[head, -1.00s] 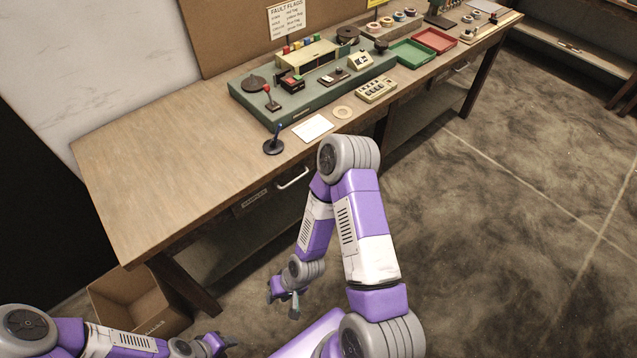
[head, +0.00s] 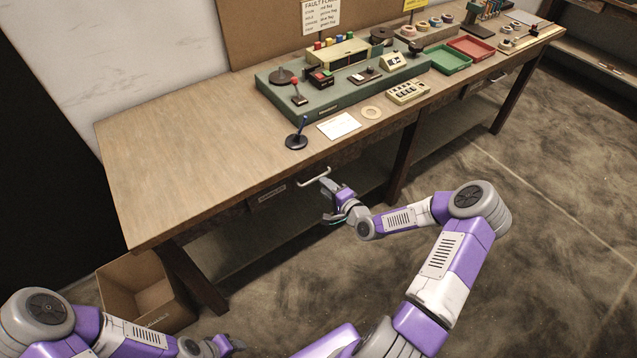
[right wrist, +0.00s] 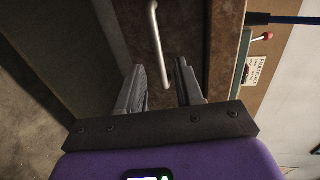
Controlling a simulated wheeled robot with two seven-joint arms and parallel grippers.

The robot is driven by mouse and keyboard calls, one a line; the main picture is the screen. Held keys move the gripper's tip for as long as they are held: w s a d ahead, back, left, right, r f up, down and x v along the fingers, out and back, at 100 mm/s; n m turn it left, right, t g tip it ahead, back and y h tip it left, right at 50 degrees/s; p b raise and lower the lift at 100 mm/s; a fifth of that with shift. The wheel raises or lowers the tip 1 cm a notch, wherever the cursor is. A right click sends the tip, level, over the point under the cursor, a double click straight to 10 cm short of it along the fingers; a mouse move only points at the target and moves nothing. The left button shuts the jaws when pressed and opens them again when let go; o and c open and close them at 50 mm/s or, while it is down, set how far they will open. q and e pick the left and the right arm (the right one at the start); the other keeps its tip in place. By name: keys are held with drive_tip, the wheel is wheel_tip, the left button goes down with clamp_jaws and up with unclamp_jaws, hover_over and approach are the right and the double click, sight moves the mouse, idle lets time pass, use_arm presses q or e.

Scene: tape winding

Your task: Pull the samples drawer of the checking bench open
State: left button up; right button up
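The checking bench (head: 170,160) is a long wooden bench. The samples drawer (head: 300,184) is in its front under the top, flush with the front, with a dark label (head: 272,193) at its left. Its pale bar handle (head: 314,177) also shows in the right wrist view (right wrist: 158,45), just beyond the fingertips. My right gripper (head: 327,200) is in front of the drawer near the handle.
A cardboard box (head: 140,292) stands on the floor by the bench's left leg. On the top are a green testing unit (head: 330,98), a blue-handled stand (head: 297,138), a white card (head: 339,126) and a tape ring (head: 371,112). The bench top's left part is clear.

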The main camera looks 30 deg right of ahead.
drive_tip(key=b+x, duration=0.1)
drive_tip(key=x, duration=0.4)
drive_tip(key=shift+a, duration=0.1)
clamp_jaws()
